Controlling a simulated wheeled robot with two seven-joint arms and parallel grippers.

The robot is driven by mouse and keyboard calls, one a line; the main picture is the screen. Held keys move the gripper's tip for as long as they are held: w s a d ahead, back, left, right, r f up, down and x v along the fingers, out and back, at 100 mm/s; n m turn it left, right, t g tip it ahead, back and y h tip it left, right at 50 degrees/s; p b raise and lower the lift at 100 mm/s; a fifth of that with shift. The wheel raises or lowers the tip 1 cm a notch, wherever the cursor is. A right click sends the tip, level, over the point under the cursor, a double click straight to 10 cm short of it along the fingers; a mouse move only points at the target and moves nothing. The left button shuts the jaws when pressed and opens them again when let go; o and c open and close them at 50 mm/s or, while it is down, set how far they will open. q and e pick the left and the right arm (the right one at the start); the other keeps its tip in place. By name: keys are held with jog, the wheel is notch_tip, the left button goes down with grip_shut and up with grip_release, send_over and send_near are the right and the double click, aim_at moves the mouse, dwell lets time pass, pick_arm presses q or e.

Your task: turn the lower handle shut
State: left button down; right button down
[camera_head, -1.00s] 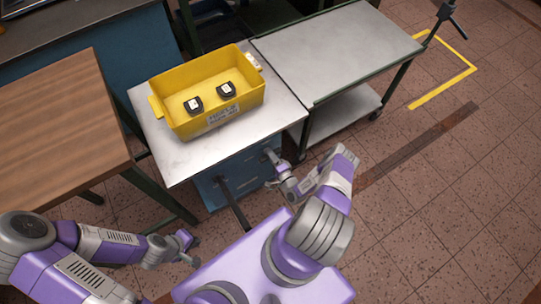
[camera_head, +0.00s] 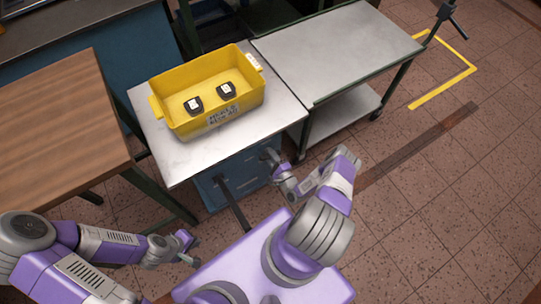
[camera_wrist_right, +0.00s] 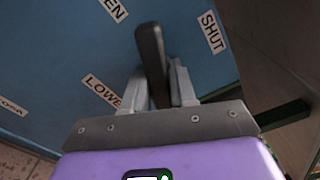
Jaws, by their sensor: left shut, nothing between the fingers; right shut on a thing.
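The lower handle (camera_wrist_right: 151,58) is a dark lever on a blue panel (camera_wrist_right: 60,55) in the right wrist view. Its free end points up in the picture, between a label ending in "EN" (camera_wrist_right: 113,10) and a "SHUT" label (camera_wrist_right: 212,33). A partly covered "LOWER" label (camera_wrist_right: 105,90) lies left of it. My right gripper (camera_wrist_right: 161,88) is shut on the handle, with a finger on each side; the fingers hide its lower part. In the head view my right gripper (camera_head: 270,157) is at the blue cabinet (camera_head: 245,178). My left gripper (camera_head: 191,250) is shut and empty, away from the cabinet.
A yellow bin (camera_head: 205,118) with two dark objects stands on the metal-topped table (camera_head: 165,160) above the cabinet. A dark bar (camera_head: 233,203) sticks out at the cabinet front. A wooden table (camera_head: 60,125) is on the left, a grey cart (camera_head: 340,50) on the right.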

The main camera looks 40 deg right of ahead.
jog(key=m, duration=0.6)
jog(key=shift+m, duration=0.3)
jog(key=m, duration=0.6)
jog(key=shift+m, duration=0.4)
jog(key=c, duration=1)
grip_release()
jog(key=s+a+p, duration=0.1)
jog(key=s, duration=0.6)
jog(key=shift+s, duration=0.3)
